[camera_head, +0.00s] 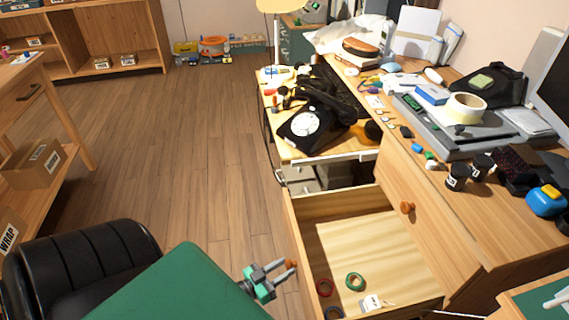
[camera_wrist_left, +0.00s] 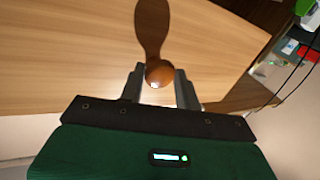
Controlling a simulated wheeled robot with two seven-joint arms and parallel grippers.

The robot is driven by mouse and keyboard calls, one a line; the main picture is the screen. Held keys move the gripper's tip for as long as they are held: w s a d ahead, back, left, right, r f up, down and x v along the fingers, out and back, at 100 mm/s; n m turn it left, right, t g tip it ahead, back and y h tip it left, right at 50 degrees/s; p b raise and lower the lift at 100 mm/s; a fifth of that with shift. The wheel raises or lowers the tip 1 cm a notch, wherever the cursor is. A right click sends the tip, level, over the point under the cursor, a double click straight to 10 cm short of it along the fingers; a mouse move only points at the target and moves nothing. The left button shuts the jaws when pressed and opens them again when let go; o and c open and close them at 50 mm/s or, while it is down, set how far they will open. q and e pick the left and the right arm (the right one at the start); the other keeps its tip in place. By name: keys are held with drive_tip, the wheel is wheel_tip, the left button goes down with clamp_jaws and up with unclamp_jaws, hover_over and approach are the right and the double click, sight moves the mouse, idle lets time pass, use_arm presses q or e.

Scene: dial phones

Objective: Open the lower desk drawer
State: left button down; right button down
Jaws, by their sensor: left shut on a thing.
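The lower desk drawer (camera_head: 375,235) stands pulled out from the desk, its open inside facing up with small things at its near end. Its round orange-brown knob (camera_head: 291,263) is on the outer face of its front. My left gripper (camera_head: 277,270) is shut on this knob. In the left wrist view the knob (camera_wrist_left: 159,73) sits between the two dark fingers of my left gripper (camera_wrist_left: 160,86), in front of the pale wooden drawer front (camera_wrist_left: 80,60). The knob's far side is hidden. My right gripper is not in view.
A closed upper drawer with a knob (camera_head: 407,208) is above the open one. A black dial phone (camera_head: 305,128) stands farther back. A black chair (camera_head: 80,260) stands left; wooden floor (camera_head: 190,150) is clear.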

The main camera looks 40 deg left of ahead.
use_arm(q)
drive_tip(key=c, duration=1)
unclamp_jaws()
drive_tip(key=p+v, duration=0.1)
drive_tip(key=v, duration=1.2)
drive_tip(key=shift+s+a, duration=0.15)
drive_tip(key=shift+s, duration=0.25)
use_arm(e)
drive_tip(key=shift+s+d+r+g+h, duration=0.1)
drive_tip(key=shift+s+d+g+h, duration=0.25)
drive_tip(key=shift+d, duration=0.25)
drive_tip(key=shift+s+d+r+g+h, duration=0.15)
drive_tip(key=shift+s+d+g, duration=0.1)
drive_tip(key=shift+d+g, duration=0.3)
use_arm(q)
drive_tip(key=shift+f, duration=0.1)
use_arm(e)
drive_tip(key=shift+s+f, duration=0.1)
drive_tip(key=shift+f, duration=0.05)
